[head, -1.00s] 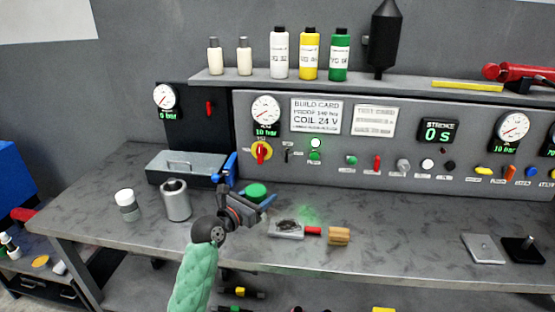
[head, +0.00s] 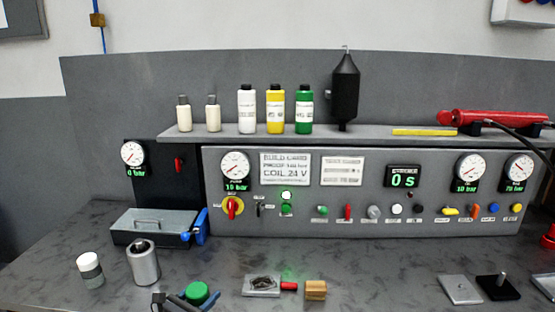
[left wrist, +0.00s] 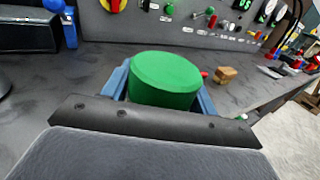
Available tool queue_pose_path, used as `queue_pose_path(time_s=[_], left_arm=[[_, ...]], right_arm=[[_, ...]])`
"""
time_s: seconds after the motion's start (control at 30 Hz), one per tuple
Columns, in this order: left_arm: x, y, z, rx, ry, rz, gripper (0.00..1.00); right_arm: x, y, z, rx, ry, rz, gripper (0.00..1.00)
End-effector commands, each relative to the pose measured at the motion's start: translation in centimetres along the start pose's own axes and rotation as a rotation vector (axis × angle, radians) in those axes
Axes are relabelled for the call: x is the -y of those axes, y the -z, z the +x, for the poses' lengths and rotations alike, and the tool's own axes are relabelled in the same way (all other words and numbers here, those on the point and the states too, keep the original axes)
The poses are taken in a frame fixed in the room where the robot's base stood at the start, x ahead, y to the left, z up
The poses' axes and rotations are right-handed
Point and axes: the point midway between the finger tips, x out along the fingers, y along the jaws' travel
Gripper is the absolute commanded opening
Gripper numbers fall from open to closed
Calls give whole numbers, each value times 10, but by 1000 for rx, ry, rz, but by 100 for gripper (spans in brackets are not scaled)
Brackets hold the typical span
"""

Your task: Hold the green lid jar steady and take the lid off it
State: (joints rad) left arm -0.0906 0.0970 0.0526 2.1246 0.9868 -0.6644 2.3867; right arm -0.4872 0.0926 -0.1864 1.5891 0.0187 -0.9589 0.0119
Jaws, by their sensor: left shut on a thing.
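The green lid (head: 197,292) shows at the bottom of the head view, left of the middle. In the left wrist view the green lid (left wrist: 165,78) is large and close, with its top and side in sight. My left gripper (head: 190,299) has its blue fingers on both sides of it and is shut on it. The gripper's fingers also show in the left wrist view (left wrist: 163,95). The jar body below the lid is hidden, so I cannot tell how lid and body sit. My right gripper is in neither view.
A grey metal cylinder (head: 143,262) and a white-capped jar (head: 90,270) stand to the left. A metal plate (head: 262,286), a red piece (head: 289,286) and a wooden block (head: 316,290) lie to the right. A grey box (head: 154,228) and the gauge panel (head: 335,228) stand behind.

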Motion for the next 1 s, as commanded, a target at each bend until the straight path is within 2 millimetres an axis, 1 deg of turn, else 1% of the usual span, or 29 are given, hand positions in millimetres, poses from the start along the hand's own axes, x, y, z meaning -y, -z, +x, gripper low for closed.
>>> queue_pose_path(time_s=[0.03,0.13,0.33,0.47,0.57,0.7,1.0], left_arm=[[2,4,-2,-1,1,-1,17],[3,9,-4,0,0,-1,17],[4,9,-3,1,11,0,17],[9,7,4,1,59,2,17],[16,5,12,0,123,4,17],[31,1,30,0,250,3,17],[62,-7,64,1,507,1,17]], right_arm=[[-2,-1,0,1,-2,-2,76],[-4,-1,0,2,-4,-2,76],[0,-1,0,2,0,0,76],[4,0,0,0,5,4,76],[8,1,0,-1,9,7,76],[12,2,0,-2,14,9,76],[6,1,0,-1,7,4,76]])
